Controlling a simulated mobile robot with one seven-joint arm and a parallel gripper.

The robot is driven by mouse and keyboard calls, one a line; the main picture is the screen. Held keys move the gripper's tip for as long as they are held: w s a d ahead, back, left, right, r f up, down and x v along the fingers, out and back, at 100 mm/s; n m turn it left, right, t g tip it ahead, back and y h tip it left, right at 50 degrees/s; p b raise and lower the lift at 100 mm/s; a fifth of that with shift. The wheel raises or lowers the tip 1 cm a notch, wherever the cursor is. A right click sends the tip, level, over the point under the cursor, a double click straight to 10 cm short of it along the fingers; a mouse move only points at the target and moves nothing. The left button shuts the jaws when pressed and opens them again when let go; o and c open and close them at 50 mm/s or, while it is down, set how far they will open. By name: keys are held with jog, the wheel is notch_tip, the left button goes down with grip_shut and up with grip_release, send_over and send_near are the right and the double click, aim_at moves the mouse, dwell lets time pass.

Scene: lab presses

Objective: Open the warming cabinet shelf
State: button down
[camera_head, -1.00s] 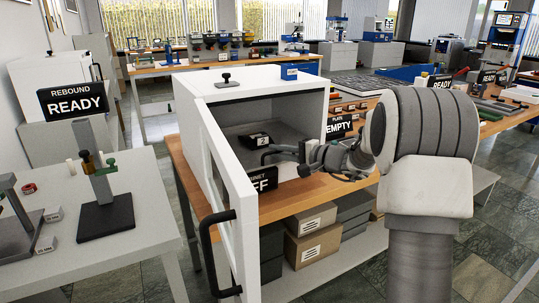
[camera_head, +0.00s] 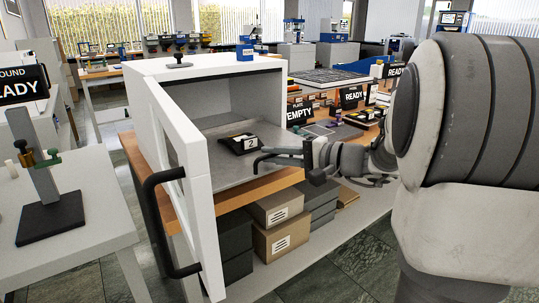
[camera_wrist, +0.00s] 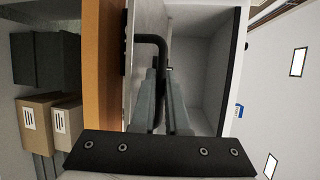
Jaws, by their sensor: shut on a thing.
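The warming cabinet (camera_head: 215,72) is a white box on a wooden bench, with its framed door (camera_head: 180,165) swung open to the left. Its grey shelf (camera_head: 225,180) sticks out past the cabinet opening. A black block marked 2 (camera_head: 240,144) sits on the shelf. My gripper (camera_head: 290,158) is at the shelf's front and is shut on the dark shelf handle (camera_head: 268,156). In the wrist view the bent black handle (camera_wrist: 151,39) runs between my gripper's fingers (camera_wrist: 168,105). The fingertips and part of the handle are hard to make out.
The open door's black handle (camera_head: 150,220) juts out to the front left. Cardboard boxes (camera_head: 280,237) and dark bins stand on the rack under the bench. PLATE EMPTY (camera_head: 300,112) and READY signs stand to the right. A side table (camera_head: 70,230) is at left.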

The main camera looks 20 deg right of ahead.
jog(key=c, duration=1.2)
grip_release()
jog(key=shift+d, duration=0.1)
jog(key=p+v, duration=0.3)
jog(key=v, duration=1.4)
jog(key=shift+s, duration=0.2)
jog(key=shift+f, duration=0.1)
